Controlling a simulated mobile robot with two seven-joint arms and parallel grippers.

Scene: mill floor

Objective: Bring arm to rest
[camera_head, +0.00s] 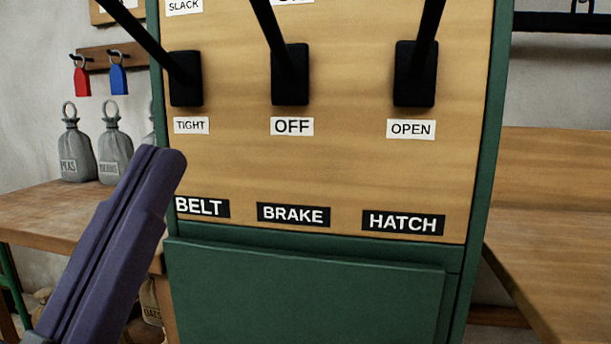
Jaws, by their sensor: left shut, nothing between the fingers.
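My left gripper (169,160) comes in from the lower left, with its dark purple fingers shut together and nothing between them. It is in front of the lower left part of a wooden control panel (345,165) in a green frame. The panel bears three black levers, marked belt (186,80), brake (290,75) and hatch (415,75). The lever arms point upward and their tops are out of view. The gripper is below the belt lever and looks apart from it. My right gripper is not in view.
A wooden table (50,210) at left holds grey sacks (75,145). Red (82,80) and blue (118,78) tags hang on a wall rack above. A green box front (310,295) juts below the panel. A wooden bench (555,265) stands at right, its visible top bare.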

